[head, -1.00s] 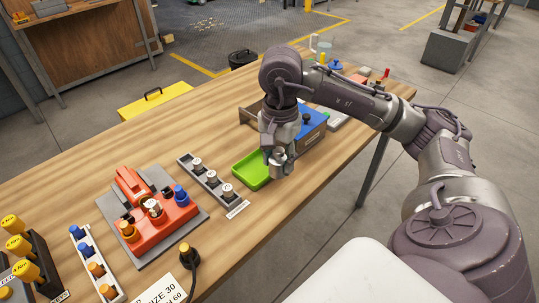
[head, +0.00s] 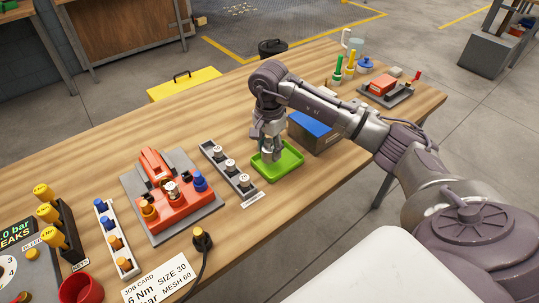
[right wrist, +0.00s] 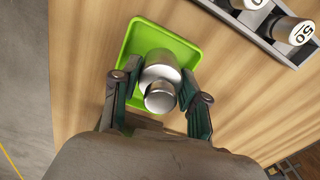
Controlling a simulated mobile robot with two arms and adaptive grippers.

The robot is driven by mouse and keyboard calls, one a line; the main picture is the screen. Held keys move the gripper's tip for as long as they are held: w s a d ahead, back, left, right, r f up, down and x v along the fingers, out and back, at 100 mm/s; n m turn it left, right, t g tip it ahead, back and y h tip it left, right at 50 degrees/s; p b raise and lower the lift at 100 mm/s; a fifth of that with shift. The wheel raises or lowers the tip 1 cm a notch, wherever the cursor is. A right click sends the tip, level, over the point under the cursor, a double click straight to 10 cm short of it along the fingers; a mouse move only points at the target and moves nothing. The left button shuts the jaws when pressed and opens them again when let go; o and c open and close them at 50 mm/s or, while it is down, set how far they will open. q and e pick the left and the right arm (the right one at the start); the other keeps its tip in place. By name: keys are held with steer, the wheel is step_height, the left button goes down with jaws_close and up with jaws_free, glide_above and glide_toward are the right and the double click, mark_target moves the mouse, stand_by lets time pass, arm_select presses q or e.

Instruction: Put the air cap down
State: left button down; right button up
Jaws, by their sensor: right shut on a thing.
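The air cap is a silvery, rounded metal piece (right wrist: 160,85) between the two fingers of my right gripper (right wrist: 160,98) in the right wrist view. In the head view my right gripper (head: 268,155) is over the green tray (head: 291,158) and shut on the cap, which is mostly hidden by the fingers there. The green tray also shows under the cap in the right wrist view (right wrist: 139,38). I cannot tell whether the cap touches the tray floor. My left gripper is not in view.
A grey rack (head: 212,153) with several silver-topped pieces stands left of the tray. A blue-topped box (head: 312,132) is close behind it on the right. A red fixture (head: 172,205) sits on a grey plate farther left. Bare wood lies in front of the tray.

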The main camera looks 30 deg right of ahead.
step_height(320, 180, down, 3)
steer(key=shift+s+f+p, duration=0.1)
steer(key=shift+f+p, duration=0.1)
steer(key=shift+p, duration=0.3)
steer(key=shift+f, duration=0.1)
steer(key=shift+f, duration=0.15)
steer(key=o, duration=0.9)
steer(key=shift+c, duration=0.2)
